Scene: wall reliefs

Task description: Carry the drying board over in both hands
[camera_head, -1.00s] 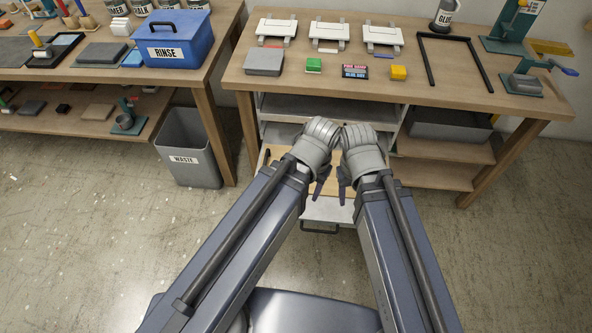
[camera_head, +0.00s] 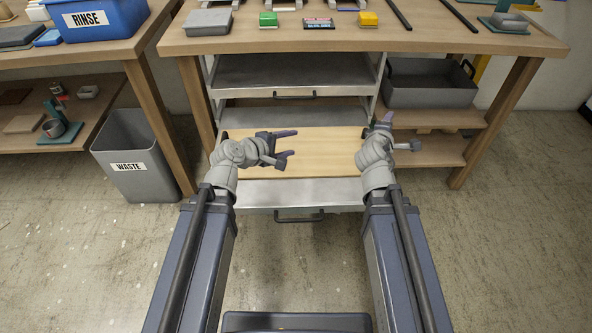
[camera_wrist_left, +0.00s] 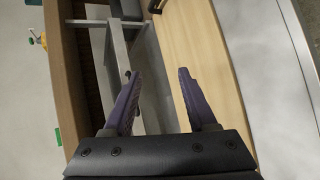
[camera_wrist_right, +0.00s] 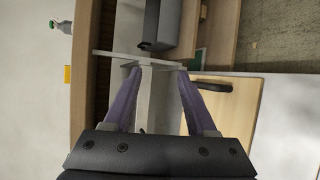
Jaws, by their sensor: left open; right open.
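The drying board (camera_head: 325,140) is a pale wooden panel lying flat on a pulled-out metal shelf under the bench. It also shows in the left wrist view (camera_wrist_left: 205,50) and the right wrist view (camera_wrist_right: 233,112), where a dark handle (camera_wrist_right: 213,86) is at its edge. My left gripper (camera_head: 288,144) is open and empty above the board's left part, its fingers pointing right. My right gripper (camera_head: 403,131) is open and empty by the board's right end. I cannot tell how high either gripper is above the board.
The bench top (camera_head: 440,35) overhangs the shelves. A metal shelf (camera_head: 290,75) sits above the board. A grey bin (camera_head: 430,85) stands at right, and a waste bin (camera_head: 140,165) at left. The floor in front is free.

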